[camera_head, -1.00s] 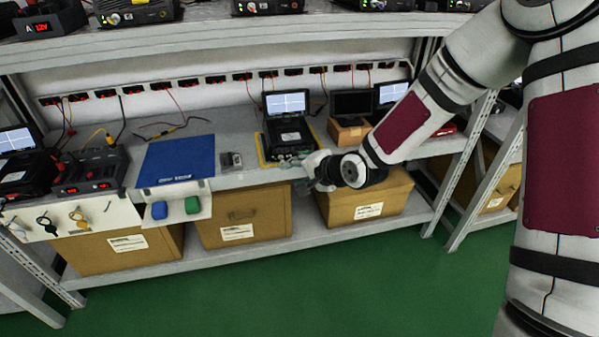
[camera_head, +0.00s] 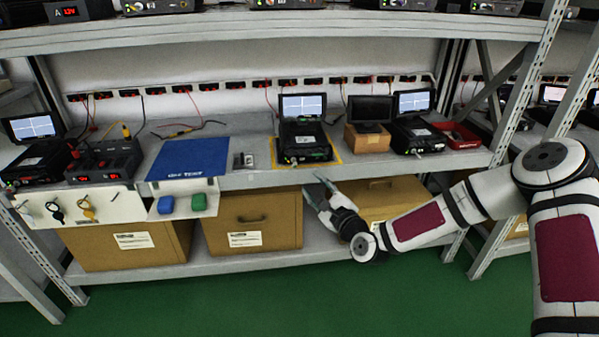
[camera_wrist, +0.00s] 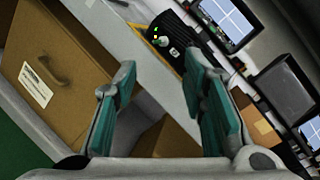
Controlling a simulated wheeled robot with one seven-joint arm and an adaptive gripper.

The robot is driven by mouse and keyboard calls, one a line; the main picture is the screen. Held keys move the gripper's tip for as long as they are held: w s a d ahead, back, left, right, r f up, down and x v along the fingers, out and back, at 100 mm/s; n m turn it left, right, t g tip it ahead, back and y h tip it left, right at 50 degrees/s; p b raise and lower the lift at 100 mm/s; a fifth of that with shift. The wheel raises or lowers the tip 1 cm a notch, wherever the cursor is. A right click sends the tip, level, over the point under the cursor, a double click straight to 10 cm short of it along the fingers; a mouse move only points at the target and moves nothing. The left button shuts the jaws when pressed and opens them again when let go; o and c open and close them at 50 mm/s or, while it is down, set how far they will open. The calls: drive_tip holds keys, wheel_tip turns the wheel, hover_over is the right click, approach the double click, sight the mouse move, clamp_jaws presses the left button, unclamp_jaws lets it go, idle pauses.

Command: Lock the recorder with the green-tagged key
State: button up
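The recorder (camera_head: 304,140) is a black box inside a yellow outline on the bench, with a lit screen (camera_head: 303,106) behind it. In the wrist view its front (camera_wrist: 178,42) shows small red and green lights and a pale greenish round piece (camera_wrist: 163,41); I cannot tell whether this is a key or a lock. My gripper (camera_head: 312,184) is open and empty, below and in front of the bench edge near the recorder. Its teal fingers (camera_wrist: 160,65) are spread apart in the wrist view. I cannot make out a green-tagged key for certain.
A white panel (camera_head: 80,221) at left carries a black-tagged key (camera_head: 55,211) and a yellow-tagged key (camera_head: 87,207). Cardboard boxes (camera_head: 250,219) fill the lower shelf.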

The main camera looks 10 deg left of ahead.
sight(295, 166)
drive_tip(key=b+x, duration=0.2)
drive_tip(key=x, duration=0.9)
drive_tip(key=shift+f, duration=0.1)
drive_tip(key=shift+s, duration=0.1)
clamp_jaws()
